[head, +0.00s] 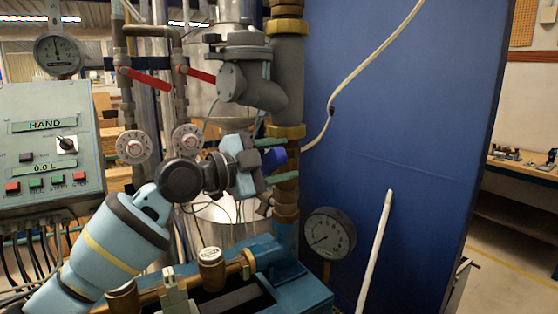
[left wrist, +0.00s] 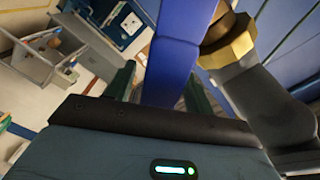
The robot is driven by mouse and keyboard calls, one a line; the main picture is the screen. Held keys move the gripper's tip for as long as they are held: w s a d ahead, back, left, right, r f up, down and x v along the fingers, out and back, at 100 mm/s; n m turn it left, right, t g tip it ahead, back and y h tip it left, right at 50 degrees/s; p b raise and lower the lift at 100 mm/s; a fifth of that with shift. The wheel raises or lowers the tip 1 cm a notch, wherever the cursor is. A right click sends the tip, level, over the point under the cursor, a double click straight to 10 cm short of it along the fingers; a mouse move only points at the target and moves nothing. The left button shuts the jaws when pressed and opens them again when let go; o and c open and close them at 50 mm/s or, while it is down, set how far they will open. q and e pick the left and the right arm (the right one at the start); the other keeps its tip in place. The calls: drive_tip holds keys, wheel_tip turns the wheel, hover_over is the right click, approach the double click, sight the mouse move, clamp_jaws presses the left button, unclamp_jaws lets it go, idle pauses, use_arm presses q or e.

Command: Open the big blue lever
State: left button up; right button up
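The big blue lever (head: 274,158) shows in the head view as a short dark blue piece beside the brass-ringed vertical pipe. In the left wrist view the blue lever (left wrist: 172,62) runs up the middle as a broad bar. My left gripper (head: 277,160) is at the lever, with one green finger above it and one below. In the left wrist view the left gripper (left wrist: 163,84) has a finger on each side of the lever, with narrow gaps, so it looks open around it. My right gripper is in neither view.
A grey control box (head: 50,145) stands at the left. Two red levers (head: 146,80) sit on thin pipes above white dials. A pressure gauge (head: 329,233) is below right of the gripper. A large blue panel (head: 400,130) fills the right side.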

sight(266, 162)
use_arm(q)
drive_tip(key=b+v, duration=0.1)
drive_tip(key=v, duration=0.6)
drive_tip(key=shift+a+f, duration=0.1)
drive_tip(key=shift+s+a, duration=0.25)
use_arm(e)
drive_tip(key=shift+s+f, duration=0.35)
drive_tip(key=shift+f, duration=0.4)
use_arm(q)
drive_tip(key=shift+c, duration=0.4)
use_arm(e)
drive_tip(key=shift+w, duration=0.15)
